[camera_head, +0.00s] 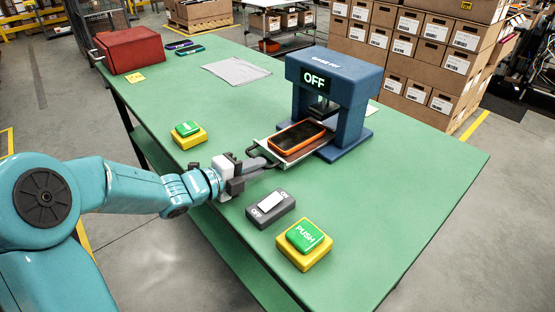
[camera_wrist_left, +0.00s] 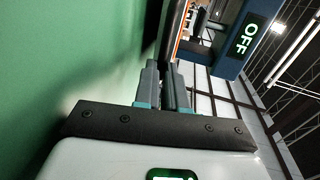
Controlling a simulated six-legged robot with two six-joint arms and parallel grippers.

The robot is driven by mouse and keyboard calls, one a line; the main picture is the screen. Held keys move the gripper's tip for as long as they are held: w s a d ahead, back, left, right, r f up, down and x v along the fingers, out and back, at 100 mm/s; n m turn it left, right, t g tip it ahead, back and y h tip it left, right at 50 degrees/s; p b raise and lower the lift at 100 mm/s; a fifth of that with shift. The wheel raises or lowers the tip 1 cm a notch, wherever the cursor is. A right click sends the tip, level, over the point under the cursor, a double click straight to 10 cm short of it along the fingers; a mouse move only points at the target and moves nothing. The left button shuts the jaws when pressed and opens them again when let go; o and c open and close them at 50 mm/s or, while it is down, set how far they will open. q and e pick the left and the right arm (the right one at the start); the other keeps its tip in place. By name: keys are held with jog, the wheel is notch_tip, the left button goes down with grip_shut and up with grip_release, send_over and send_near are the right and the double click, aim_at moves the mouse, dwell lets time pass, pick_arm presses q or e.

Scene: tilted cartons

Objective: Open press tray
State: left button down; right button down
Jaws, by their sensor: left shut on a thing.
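The blue press (camera_head: 336,97) stands on the green table, and its display reads OFF. Its tray (camera_head: 268,146) sticks out at the front, toward my left gripper. An orange-rimmed phone (camera_head: 299,137) lies on the tray, partly under the press head. My left gripper (camera_head: 266,163) is at the tray's dark handle (camera_head: 262,152), shut on it. In the left wrist view the two fingers (camera_wrist_left: 166,85) are close together below the press (camera_wrist_left: 238,45). The exact grip on the handle is hard to see there. My right gripper is in neither view.
An ON/OFF switch (camera_head: 271,208) and a green PUSH button (camera_head: 305,236) on a yellow base sit at the table's front. Another green button (camera_head: 187,130) is left of my gripper. A red box (camera_head: 131,49) and grey cloth (camera_head: 236,71) lie farther back. The table's right side is clear.

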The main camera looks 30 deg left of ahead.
pick_arm(q)
jog(key=v, duration=0.2)
jog(key=f+v, duration=0.1)
jog(key=v, duration=0.1)
jog(key=shift+s+a+r, duration=0.1)
jog(key=shift+s+a, duration=0.05)
jog(key=shift+s, duration=0.05)
jog(key=c, duration=1.2)
grip_release()
jog(key=v, duration=1.6)
jog(key=shift+p, duration=0.45)
jog(key=shift+s+a, duration=0.1)
jog(key=shift+s, duration=0.05)
